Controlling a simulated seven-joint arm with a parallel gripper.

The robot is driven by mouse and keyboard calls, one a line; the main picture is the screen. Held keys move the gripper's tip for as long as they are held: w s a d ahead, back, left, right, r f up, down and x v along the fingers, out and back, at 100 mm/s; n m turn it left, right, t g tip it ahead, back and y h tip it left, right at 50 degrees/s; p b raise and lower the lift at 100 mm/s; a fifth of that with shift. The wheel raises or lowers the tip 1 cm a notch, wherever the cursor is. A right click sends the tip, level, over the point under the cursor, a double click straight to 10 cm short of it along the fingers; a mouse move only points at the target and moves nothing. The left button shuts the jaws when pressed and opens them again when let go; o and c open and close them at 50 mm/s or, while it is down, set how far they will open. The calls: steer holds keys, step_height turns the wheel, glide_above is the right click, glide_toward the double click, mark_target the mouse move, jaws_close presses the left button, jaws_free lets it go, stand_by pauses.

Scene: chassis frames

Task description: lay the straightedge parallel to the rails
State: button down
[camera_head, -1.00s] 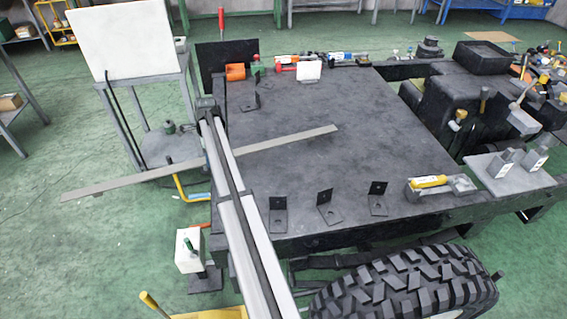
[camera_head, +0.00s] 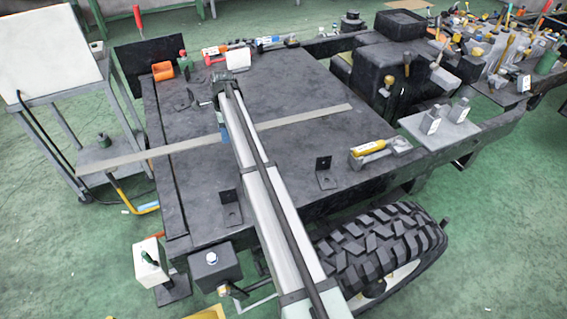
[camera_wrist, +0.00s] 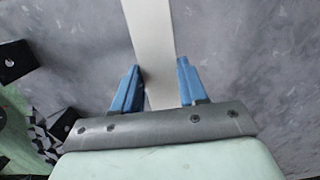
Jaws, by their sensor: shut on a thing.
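The straightedge (camera_head: 300,119) is a long, thin, pale grey strip above the dark chassis deck (camera_head: 290,90). My gripper (camera_head: 225,135) is mostly hidden behind my arm in the head view. In the wrist view, the blue fingers of my gripper (camera_wrist: 156,88) are shut on the straightedge (camera_wrist: 151,35), one on each side. The near chassis rail (camera_head: 490,137) runs along the deck's front. The straightedge runs roughly the same way; exact parallelism cannot be told.
Angle brackets (camera_head: 325,172) stand near the front edge. A yellow-handled tool (camera_head: 369,147) lies at the front right. A grey cart (camera_head: 110,155) is at left, under the straightedge's overhang. A tyre (camera_head: 370,250) is in front. The deck's middle right is clear.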

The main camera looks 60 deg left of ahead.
steer(key=w+d+r+m, duration=0.1)
steer(key=w+d+r, duration=0.1)
steer(key=w+d, duration=0.5)
steer(key=w+d+r+m, duration=0.1)
steer(key=w+d+r, duration=0.15)
steer(key=w, duration=0.85)
steer(key=shift+s+d+f+n, duration=0.1)
steer(key=shift+d+f+n, duration=0.5)
steer(key=shift+f, duration=1.15)
steer(key=shift+s+d+f+n, duration=0.15)
steer(key=shift+d+f+n, duration=0.2)
steer(key=shift+d+f, duration=0.95)
steer(key=shift+s+d+f+n, duration=0.15)
steer(key=shift+f+n, duration=0.3)
steer(key=shift+f, duration=1.8)
steer(key=shift+f, duration=0.1)
steer(key=c, duration=0.6)
jaws_free()
step_height(320, 180, up, 12)
steer(key=w, duration=0.1)
steer(key=shift+w, duration=0.25)
